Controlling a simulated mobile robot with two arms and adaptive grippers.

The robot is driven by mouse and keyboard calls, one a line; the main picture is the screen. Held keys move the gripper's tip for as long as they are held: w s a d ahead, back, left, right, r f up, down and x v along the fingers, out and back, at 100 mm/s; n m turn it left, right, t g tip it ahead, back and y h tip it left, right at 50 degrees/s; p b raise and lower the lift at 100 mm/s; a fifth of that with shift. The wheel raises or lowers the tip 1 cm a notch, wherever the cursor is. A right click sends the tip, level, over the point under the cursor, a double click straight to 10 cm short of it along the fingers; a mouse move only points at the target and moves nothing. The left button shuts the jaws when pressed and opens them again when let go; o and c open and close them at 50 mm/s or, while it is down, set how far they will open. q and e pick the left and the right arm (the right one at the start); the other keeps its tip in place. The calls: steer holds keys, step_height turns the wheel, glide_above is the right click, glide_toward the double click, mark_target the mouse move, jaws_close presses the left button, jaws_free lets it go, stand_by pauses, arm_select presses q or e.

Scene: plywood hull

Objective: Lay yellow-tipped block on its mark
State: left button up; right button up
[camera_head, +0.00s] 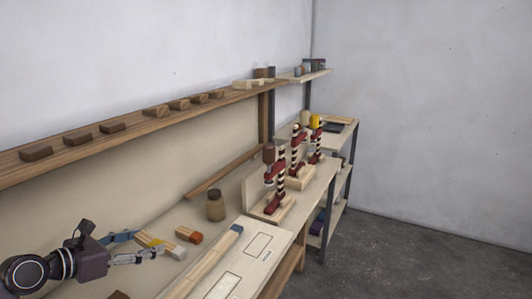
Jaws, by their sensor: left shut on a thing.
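The yellow-tipped block (148,238) is a light wooden piece with a yellow end, at the lower left in the head view. My left gripper (148,245) comes in from the left and is shut on it, with one finger on each side. The gripper hides part of the block, and I cannot tell whether it touches the bench. A pale board with outlined rectangular marks lies to the right; one mark (257,245) is at its far end and another (222,286) is nearer. My right gripper is not in view.
An orange-tipped block (188,235) and a long blue-tipped block (215,258) lie between the gripper and the marks. A brown jar (215,206) stands behind. Red drill-like stands (273,185) fill the bench's far end. A wall shelf (60,150) holds several dark blocks.

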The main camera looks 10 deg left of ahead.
arm_select(q)
steer(key=s+d+m+h, duration=0.1)
steer(key=s+d, duration=0.1)
steer(key=d, duration=0.1)
steer(key=s+d+g+h, duration=0.1)
steer(key=s+d, duration=0.1)
steer(key=d, duration=0.1)
steer(key=s+d+m+h, duration=0.1)
steer(key=s+d, duration=0.2)
steer(key=d, duration=0.1)
steer(key=shift+f+m+g, duration=0.3)
steer(key=shift+f, duration=0.1)
steer(key=s+d+m+g+h, duration=0.2)
steer(key=s+d+m, duration=0.1)
steer(key=s+d, duration=0.5)
steer(key=s+r, duration=0.1)
steer(key=s, duration=0.2)
